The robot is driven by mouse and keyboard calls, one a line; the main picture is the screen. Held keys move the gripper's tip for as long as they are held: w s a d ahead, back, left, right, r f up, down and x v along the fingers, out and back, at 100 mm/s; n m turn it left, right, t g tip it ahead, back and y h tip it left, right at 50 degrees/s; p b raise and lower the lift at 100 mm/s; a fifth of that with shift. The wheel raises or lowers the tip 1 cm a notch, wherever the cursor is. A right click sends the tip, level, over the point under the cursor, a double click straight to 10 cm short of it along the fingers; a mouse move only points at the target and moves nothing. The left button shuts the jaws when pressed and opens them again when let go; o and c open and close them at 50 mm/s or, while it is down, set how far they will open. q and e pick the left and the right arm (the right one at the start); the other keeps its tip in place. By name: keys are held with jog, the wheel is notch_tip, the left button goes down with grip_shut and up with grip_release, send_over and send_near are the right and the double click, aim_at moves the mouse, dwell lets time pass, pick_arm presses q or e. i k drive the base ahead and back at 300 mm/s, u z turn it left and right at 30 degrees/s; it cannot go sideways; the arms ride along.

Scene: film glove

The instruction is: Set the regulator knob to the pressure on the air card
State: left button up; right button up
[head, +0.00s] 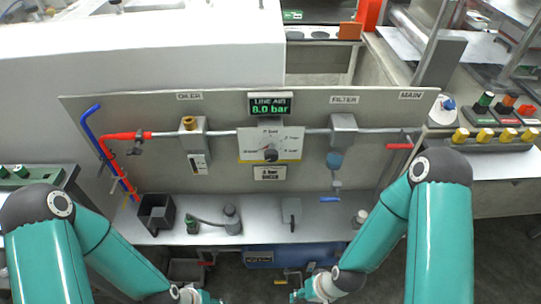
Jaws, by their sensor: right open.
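The regulator knob (270,154), small and dark, sits on a pale dial plate (256,136) with printed marks, in the middle of the upright panel. Above it a green display (270,105) reads "LINE AIR 8.0 bar". Below the dial is a small framed card (269,173); its print is too small to read surely. My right gripper (300,295) is open and empty at the bottom edge, well below the knob. My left gripper (205,298) is at the bottom edge, partly cut off, and its jaw state is unclear. Neither touches the knob.
The grey panel (230,105) carries an oiler (193,135), a filter (343,130) and a red-and-blue hose (100,150) at left. The shelf below holds a black box (156,212), a grey canister (232,218) and small parts. The space before the dial is clear.

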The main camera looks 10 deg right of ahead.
aim_at(272, 154)
jog(key=k, duration=1)
jog(key=z, duration=1)
jog(key=i, duration=0.1)
jog(key=u, duration=2.5)
jog(key=i, duration=1.1)
jog(key=z, duration=1.25)
